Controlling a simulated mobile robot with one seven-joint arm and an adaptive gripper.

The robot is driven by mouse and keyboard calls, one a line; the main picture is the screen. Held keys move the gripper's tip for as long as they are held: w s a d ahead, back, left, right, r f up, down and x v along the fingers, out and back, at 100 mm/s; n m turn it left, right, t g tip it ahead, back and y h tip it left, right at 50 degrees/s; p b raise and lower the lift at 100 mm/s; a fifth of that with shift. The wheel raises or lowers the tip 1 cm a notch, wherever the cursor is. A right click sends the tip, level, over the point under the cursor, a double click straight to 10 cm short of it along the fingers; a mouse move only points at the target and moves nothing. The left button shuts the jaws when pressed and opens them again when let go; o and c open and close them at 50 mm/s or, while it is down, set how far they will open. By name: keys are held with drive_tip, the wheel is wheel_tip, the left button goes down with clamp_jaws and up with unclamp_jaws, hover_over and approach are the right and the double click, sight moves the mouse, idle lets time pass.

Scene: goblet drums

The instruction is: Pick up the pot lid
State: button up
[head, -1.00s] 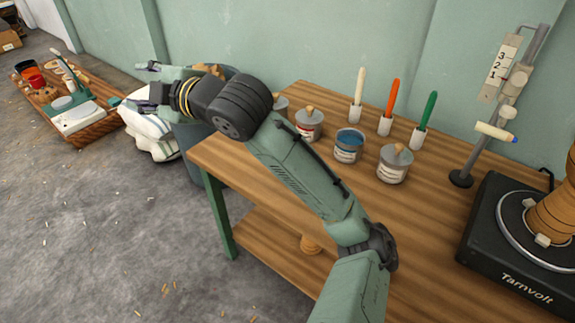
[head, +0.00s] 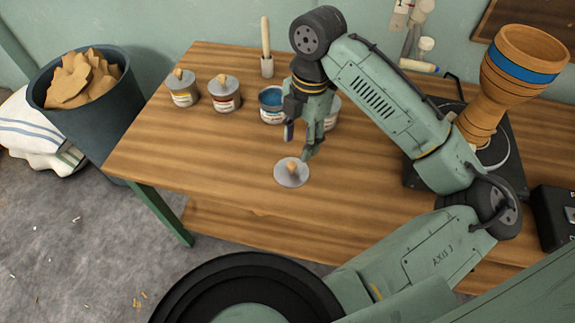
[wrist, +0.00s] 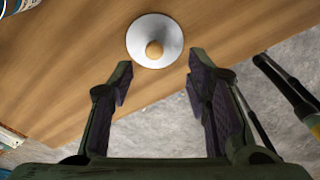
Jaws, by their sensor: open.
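The pot lid (head: 292,173) is a flat grey disc with a round wooden knob, lying on the wooden table near its front edge. In the wrist view the lid (wrist: 140,42) lies ahead of the fingers, a little left of the middle between them. My gripper (head: 300,145) points down above the table, just behind and above the lid. Its fingers (wrist: 157,85) are apart with nothing between them. The gripper does not appear to touch the lid.
Lidded pots (head: 182,88) and (head: 225,93) and an open pot of blue paint (head: 271,104) stand behind. Another pot is partly hidden by my gripper. A goblet drum (head: 505,80) stands at right. The table's front left is clear; a bin (head: 95,120) stands left.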

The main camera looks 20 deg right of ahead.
sight(292, 165)
wheel_tip(292, 165, down, 3)
drive_tip(key=shift+s+a, duration=0.1)
drive_tip(key=shift+a, duration=0.05)
drive_tip(key=shift+a+f+p, duration=0.2)
drive_tip(key=shift+f+p, duration=0.05)
drive_tip(key=shift+f, duration=0.6)
drive_tip(key=shift+a+f+p, duration=0.2)
drive_tip(key=shift+a+f, duration=0.05)
drive_tip(key=shift+f, duration=0.65)
drive_tip(key=shift+a+f+p, duration=0.2)
drive_tip(key=shift+f+p, duration=0.05)
drive_tip(key=shift+f, duration=0.6)
drive_tip(key=shift+c, duration=0.5)
clamp_jaws()
